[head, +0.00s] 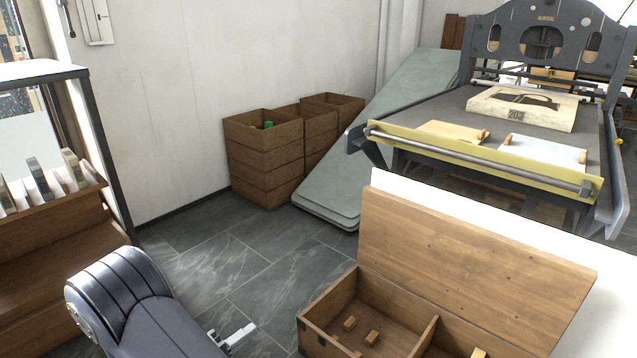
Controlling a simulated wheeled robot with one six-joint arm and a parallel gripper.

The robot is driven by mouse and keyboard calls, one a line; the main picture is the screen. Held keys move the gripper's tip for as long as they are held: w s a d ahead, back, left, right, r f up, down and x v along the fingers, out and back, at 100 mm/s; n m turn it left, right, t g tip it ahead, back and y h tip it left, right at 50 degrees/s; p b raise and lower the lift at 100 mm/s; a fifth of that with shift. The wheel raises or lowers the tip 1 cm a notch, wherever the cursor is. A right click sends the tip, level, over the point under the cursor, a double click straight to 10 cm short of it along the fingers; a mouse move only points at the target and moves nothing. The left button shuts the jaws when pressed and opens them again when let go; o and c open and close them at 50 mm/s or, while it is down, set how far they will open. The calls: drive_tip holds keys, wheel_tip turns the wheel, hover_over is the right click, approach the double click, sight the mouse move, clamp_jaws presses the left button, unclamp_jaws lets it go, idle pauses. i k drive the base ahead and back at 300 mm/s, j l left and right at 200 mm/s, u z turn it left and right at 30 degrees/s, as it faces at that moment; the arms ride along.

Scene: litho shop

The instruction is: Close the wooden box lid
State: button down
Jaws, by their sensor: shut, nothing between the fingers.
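The wooden box (328,301) stands at the lower right, its near part cut off by the frame's bottom edge. Its lid (470,265) is open, standing up along the far side. A divider splits the inside, and a few small wooden pieces (372,337) lie in the left compartment. My gripper (238,337) shows only in part at the bottom, beyond my dark arm link. It is shut and empty, left of the box and apart from it.
A white surface (420,192) shows behind the lid. A press (420,100) stands at the back right. Brown crates (262,160) and leaning grey-green boards (345,160) stand by the wall. A wooden rack (60,235) is at the left. Tiled floor (235,255) between is clear.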

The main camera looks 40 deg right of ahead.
sight(527, 296)
drive_tip(key=i+j+z, duration=0.1)
drive_tip(key=i, duration=0.45)
drive_tip(key=i+j+z, duration=0.1)
drive_tip(key=i, duration=0.45)
drive_tip(key=i+j+z, duration=0.1)
drive_tip(key=i, duration=0.45)
drive_tip(key=i+l+z, duration=0.1)
drive_tip(key=i+z, duration=0.2)
drive_tip(key=z, duration=0.15)
drive_tip(key=i+z, duration=0.45)
drive_tip(key=i+j+z, duration=0.15)
drive_tip(key=z, duration=0.3)
drive_tip(key=i+j+z, duration=0.25)
drive_tip(key=z, duration=0.2)
drive_tip(key=i+l+z, duration=0.1)
drive_tip(key=i+z, duration=0.6)
drive_tip(key=z, duration=0.15)
drive_tip(key=i+j+z, duration=0.2)
drive_tip(key=i+z, duration=0.25)
drive_tip(key=k, duration=0.1)
